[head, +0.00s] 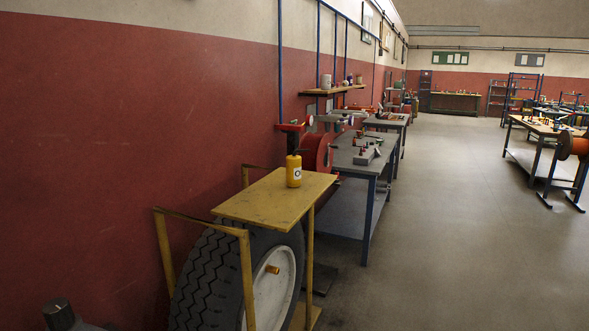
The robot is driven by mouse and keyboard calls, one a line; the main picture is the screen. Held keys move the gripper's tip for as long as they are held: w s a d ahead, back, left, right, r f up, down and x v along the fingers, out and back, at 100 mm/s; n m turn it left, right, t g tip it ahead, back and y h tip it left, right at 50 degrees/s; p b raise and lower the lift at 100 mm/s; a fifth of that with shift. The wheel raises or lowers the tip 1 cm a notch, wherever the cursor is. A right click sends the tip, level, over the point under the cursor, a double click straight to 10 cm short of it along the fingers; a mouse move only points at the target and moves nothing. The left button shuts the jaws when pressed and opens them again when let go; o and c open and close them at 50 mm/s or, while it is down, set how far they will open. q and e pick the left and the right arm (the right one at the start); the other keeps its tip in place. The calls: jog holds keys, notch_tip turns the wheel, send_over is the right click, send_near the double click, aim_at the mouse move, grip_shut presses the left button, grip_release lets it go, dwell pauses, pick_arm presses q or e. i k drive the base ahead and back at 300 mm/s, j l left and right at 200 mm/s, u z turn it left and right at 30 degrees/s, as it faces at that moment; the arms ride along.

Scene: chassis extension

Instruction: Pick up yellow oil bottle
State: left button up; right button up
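A yellow oil bottle (293,173) with a white label stands upright on the yellow wooden top of a cart (254,203), near its far edge. A dark spout or cap shows above the bottle, against red equipment behind it. Neither of my grippers is in view, and nothing holds the bottle.
A large tyre (209,281) sits in the cart's yellow frame, close to the red wall (90,140). Behind the cart, a blue-grey workbench (362,151) holds small parts, and a shelf (333,89) hangs above. Open grey floor (450,240) lies to the right.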

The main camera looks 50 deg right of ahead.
aim_at(293, 161)
jog(key=z, duration=1.55)
jog(key=i+l+z, duration=0.15)
jog(key=i, duration=0.25)
jog(key=i+l+z, duration=0.3)
jog(key=i, duration=0.55)
jog(key=i+z, duration=0.25)
jog(key=i, duration=0.55)
jog(key=i+l+u, duration=0.1)
jog(key=i+u, duration=0.25)
jog(key=i, duration=0.15)
jog(key=i+l+u, duration=0.3)
jog(key=i, duration=0.2)
jog(key=i+l+u, duration=0.35)
jog(key=i+j, duration=0.1)
